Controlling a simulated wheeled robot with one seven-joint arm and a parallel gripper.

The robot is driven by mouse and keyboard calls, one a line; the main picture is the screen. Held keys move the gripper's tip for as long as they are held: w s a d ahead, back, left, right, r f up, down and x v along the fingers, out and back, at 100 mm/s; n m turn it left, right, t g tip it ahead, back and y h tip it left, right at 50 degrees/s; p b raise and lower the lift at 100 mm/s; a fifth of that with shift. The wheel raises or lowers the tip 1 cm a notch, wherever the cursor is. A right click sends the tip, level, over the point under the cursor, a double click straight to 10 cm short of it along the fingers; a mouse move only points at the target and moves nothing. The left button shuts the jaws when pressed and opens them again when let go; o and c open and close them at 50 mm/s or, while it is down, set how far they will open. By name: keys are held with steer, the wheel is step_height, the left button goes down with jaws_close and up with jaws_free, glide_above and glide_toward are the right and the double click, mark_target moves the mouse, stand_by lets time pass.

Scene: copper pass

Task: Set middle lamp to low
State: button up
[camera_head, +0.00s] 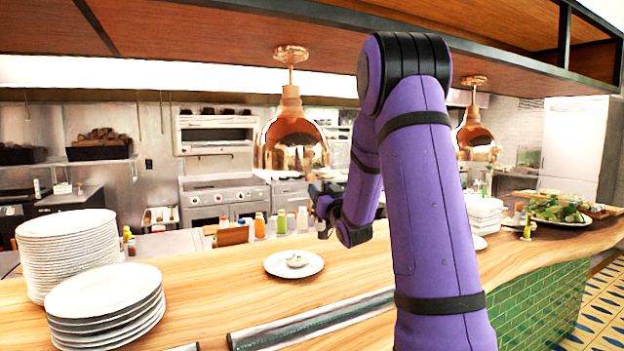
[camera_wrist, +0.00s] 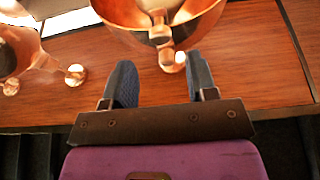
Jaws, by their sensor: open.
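Two copper dome lamps show in the head view, a nearer one (camera_head: 290,140) left of my arm and a farther one (camera_head: 473,138) to its right. A further lamp could be hidden behind my arm, so I cannot tell which is the middle one. My gripper (camera_head: 324,215) is just below and right of the nearer lamp. In the wrist view my gripper (camera_wrist: 160,66) is open and empty, its two fingers apart. A large copper lamp (camera_wrist: 120,12) is just beyond the fingertips, with a small copper knob (camera_wrist: 172,61) showing between the fingers. Another copper lamp (camera_wrist: 18,52) is at the left.
The wooden counter (camera_head: 225,290) runs below, with plate stacks (camera_head: 105,300) at left and a plate holding a small item (camera_head: 294,263). Sauce bottles (camera_head: 281,221) stand behind. A wooden overhead shelf (camera_head: 200,30) carries the lamps.

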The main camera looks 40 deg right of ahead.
mark_target(313, 178)
steer(key=x, duration=0.7)
steer(key=shift+w, duration=0.1)
jaws_close()
step_height(313, 178, down, 11)
steer(key=shift+r, duration=0.15)
